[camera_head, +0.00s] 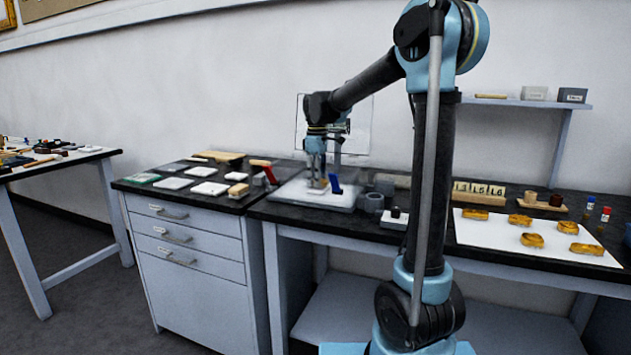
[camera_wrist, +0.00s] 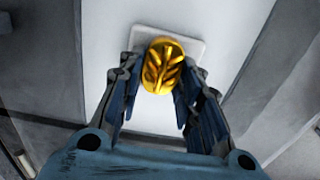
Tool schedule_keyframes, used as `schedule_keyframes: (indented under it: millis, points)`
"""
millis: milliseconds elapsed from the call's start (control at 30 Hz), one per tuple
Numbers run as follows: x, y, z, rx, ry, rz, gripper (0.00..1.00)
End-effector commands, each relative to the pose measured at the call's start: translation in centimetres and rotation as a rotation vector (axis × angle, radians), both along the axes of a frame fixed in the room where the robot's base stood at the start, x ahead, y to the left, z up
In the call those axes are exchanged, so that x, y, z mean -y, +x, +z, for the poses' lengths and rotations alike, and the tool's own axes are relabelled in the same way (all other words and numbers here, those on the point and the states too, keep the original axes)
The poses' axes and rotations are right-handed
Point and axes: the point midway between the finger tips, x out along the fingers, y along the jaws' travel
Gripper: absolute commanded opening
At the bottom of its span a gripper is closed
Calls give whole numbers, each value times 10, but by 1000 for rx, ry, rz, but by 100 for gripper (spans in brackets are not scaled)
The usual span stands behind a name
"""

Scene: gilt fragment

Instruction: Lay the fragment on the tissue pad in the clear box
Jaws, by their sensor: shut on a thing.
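The fragment (camera_wrist: 161,66), a shiny gold oval with raised leaf-like ridges, sits between the fingers of my gripper (camera_wrist: 158,76) in the wrist view. Beyond it is a pale rounded square (camera_wrist: 192,46), which looks like the tissue pad. In the head view my gripper (camera_head: 317,183) points down over a pale, flat box-like base (camera_head: 340,200) on the bench. A thin-edged clear panel (camera_head: 358,112) stands upright behind it, seemingly part of the clear box. The fragment is too small to make out in the head view. I cannot tell whether it touches the pad.
Grey cylinders (camera_head: 374,202) stand to the right. Several gilt pieces lie on a white sheet (camera_head: 488,236) farther right. White pads and blocks cover the drawer cabinet top (camera_head: 222,205) at left.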

Motion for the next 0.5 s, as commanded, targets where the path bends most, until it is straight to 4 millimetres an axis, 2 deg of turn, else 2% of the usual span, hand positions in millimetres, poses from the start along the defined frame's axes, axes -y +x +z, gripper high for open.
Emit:
schedule_keyframes:
  millis: [367, 400, 467, 500]
  points:
    - [0, 0, -6, 0, 0, 0, 16]
    - [0, 0, -5, 0, 0, 0, 41]
    - [0, 0, -5, 0, 0, 0, 52]
    - [0, 0, -5, 0, 0, 1, 52]
